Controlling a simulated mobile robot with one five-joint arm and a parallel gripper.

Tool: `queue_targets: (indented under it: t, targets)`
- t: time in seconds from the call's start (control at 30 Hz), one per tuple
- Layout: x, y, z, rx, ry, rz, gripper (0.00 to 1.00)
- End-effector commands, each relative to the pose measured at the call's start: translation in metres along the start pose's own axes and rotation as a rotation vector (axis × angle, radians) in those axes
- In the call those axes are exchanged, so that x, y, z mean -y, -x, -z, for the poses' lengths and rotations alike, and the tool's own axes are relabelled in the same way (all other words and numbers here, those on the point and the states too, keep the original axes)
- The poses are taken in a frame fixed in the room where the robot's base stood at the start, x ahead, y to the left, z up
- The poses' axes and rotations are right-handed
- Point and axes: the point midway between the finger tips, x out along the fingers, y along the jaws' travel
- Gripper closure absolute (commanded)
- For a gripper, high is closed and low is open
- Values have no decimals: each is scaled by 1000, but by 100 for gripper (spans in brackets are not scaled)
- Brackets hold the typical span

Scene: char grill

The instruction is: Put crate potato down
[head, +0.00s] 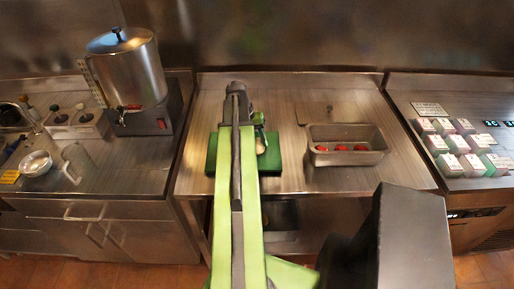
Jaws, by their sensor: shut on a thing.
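My gripper (261,136) is at the far end of my green arm, over the green board (270,162) on the middle steel counter. It is shut on a small pale thing, which looks like the potato (262,146). My arm covers much of the gripper and the potato's left side. I cannot tell whether the potato touches the board. A grey metal pan (346,159) with several red items (341,148) stands to the right of the board, apart from it.
A steel urn (130,75) stands on the left counter near a small bowl (36,163). Several lidded containers (457,144) stand on the right counter. The counter (410,175) right of the pan is clear.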

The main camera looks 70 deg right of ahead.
Motion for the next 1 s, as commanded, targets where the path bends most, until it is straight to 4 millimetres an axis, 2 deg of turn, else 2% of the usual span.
queue_targets:
  t: [0.3,0.33,0.47,0.8,1.0]
  targets:
    - [0,-3,0,0,-1,0,100]
    - [0,-2,0,0,-1,0,52]
    - [0,-1,0,0,-1,0,35]
    - [-1,0,0,1,-2,0,33]
    - [-4,20,0,1,-2,0,33]
